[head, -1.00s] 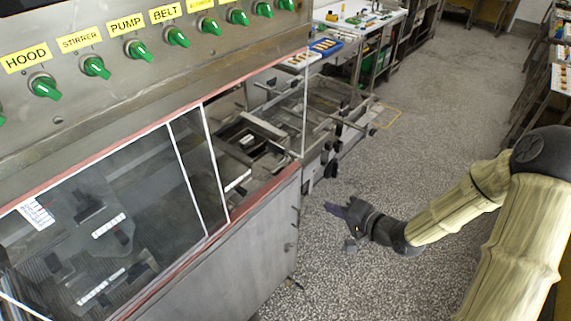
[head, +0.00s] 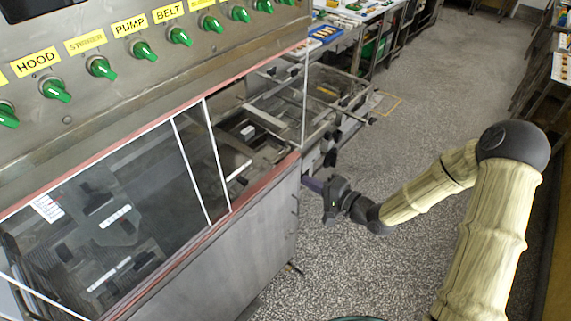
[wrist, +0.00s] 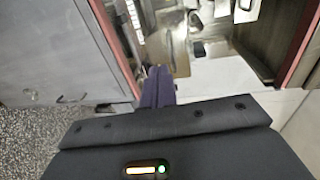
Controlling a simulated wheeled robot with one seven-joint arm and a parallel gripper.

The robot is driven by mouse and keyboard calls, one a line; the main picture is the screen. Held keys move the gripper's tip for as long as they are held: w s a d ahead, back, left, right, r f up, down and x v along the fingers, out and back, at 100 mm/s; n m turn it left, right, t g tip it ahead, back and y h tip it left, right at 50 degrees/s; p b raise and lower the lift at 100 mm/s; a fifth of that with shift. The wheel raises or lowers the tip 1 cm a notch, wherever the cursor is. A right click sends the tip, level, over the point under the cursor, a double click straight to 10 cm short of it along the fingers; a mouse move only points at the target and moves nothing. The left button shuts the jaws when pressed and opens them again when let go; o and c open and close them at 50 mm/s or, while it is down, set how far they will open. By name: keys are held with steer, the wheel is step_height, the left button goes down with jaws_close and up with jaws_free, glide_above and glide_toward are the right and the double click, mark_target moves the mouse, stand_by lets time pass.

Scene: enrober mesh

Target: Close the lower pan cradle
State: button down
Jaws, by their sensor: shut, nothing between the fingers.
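I cannot clearly pick out the lower pan cradle in either view. A metal frame (head: 318,140) at the machine's open end may belong to it, but I cannot tell. My gripper (head: 312,184) is at the right corner of the steel cabinet (head: 245,235), low beside the machine's end. In the wrist view its dark purple fingers (wrist: 158,86) are together and empty, pointing at the red-edged opening. Shiny metal parts (wrist: 200,40) lie beyond the fingertips. I cannot tell whether the fingertips touch anything.
A clear guard window (head: 100,225) covers the machine's front under a row of green knobs (head: 143,50). A small dark part (head: 295,267) sticks out at the cabinet's foot. The speckled floor (head: 400,110) is open behind and right of my arm.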

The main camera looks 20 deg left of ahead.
steer(key=r+p+x, duration=0.1)
steer(key=p+x, duration=0.2)
steer(key=x, duration=0.6)
steer(key=shift+r+p, duration=0.15)
steer(key=shift+p, duration=0.2)
steer(key=shift+w, duration=0.1)
